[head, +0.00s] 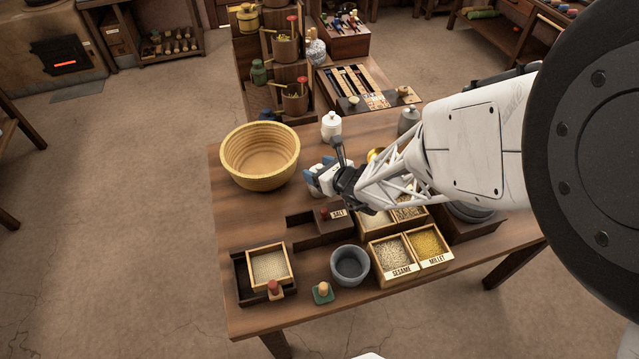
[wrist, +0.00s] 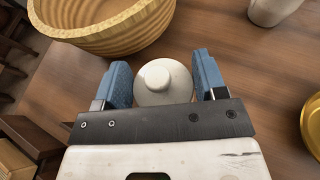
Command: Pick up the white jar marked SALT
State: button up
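A white, round jar (wrist: 164,82) with a knobbed lid sits between my gripper's blue fingers in the wrist view, seen from above. In the head view my gripper (head: 318,178) is low over the table, right of the basket, and largely hides this jar. The fingers stand apart on either side of it; I cannot tell whether they touch it. No writing on it can be read. A second white lidded jar (head: 331,125) stands farther back, its marking also unreadable. A SALT label (head: 338,213) shows on a dark wooden holder (head: 306,236) in front of my gripper.
A large woven basket (head: 226,160) stands left of my gripper, also close in the wrist view (wrist: 100,36). A grey jar (head: 409,121) and a golden dish (wrist: 312,124) are to the right. Grain boxes (head: 402,270), a grey bowl (head: 350,280) and a tray (head: 241,282) fill the front.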

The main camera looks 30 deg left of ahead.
jog(key=c, duration=0.9)
jog(key=shift+r, duration=5.05)
